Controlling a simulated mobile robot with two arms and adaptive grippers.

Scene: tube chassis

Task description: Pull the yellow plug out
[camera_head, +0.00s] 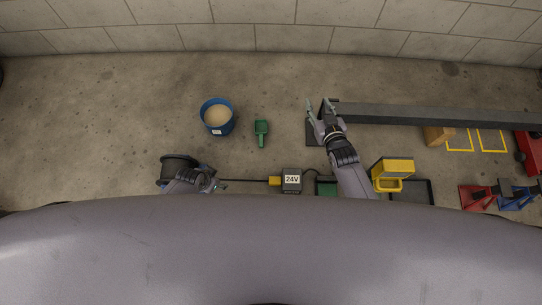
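The yellow plug (275,181) sits against the left side of a dark box marked 24V (292,180). A dark cable runs left from the plug toward a black reel (178,168). My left gripper (220,186) is low near the reel, beside the cable and well left of the plug. It is small and partly hidden by its own arm, so I cannot tell whether its fingers are apart. My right gripper (317,103) is far above the plug in the picture, at the left end of a long dark beam. Its fingers are apart with nothing visible between them.
A blue bucket of sand-coloured material (218,115) and a green scoop (261,130) are on the concrete floor. The dark beam (430,114) extends right. A yellow item (394,167) and red and blue stands (476,196) are at the right. Floor left of the bucket is clear.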

